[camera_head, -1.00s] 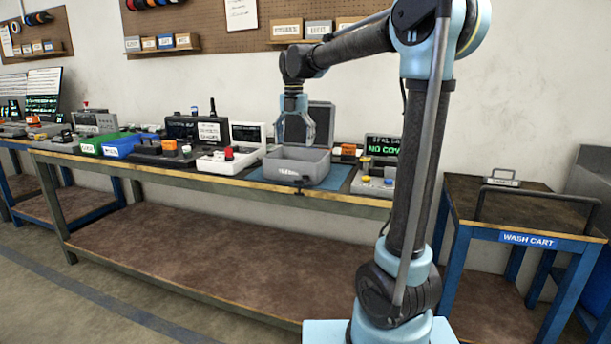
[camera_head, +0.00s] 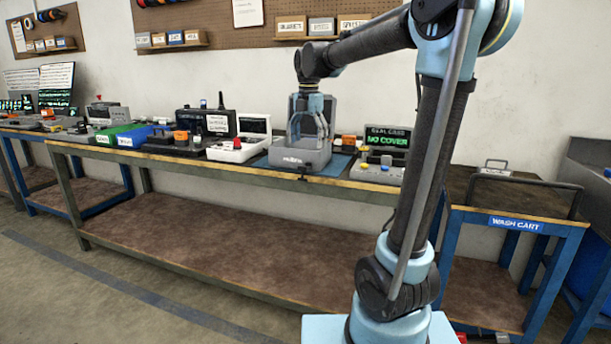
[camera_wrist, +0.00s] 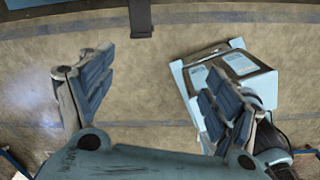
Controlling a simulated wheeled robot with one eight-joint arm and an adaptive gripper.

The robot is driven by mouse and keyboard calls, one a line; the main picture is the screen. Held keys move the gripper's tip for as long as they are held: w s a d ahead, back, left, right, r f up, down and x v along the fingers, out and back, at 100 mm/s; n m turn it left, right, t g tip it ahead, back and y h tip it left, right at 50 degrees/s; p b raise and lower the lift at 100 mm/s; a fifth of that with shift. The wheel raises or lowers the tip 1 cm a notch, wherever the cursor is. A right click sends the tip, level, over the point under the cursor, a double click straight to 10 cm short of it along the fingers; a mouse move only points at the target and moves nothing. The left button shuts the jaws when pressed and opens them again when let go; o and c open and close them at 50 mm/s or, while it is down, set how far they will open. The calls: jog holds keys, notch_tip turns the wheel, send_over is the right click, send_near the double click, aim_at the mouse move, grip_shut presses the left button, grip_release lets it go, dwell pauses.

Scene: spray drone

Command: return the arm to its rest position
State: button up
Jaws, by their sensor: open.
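My arm is raised and bent, with its forearm reaching left across the upper part of the head view. My gripper (camera_head: 308,136) hangs pointing down, open, with its fingers in front of the grey case (camera_head: 300,160) on the bench. I cannot tell from the head view how far apart the gripper and case are. In the wrist view my gripper (camera_wrist: 155,100) has its two fingers spread wide, with nothing between them but the floor beyond.
The long bench (camera_head: 190,172) carries the case, a green bin (camera_head: 118,134), a blue bin (camera_head: 140,136), and a device reading "NO COVER" (camera_head: 388,140). A wash cart (camera_head: 515,225) stands to the right.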

jog(key=s+d+f+m+t, duration=0.1)
jog(key=s+d+f+m, duration=0.8)
jog(key=s+f+m, duration=0.3)
jog(key=s+d+f+m+t, duration=0.1)
jog(key=s+d+f+m, duration=0.8)
jog(key=s+f+m, duration=0.3)
jog(key=s+m, duration=0.3)
jog(key=m, duration=0.1)
jog(key=shift+s+d+f, duration=0.2)
jog(key=shift+s+f, duration=0.05)
jog(key=shift+s, duration=0.05)
jog(key=shift+w+f, duration=0.2)
jog(key=shift+w, duration=0.3)
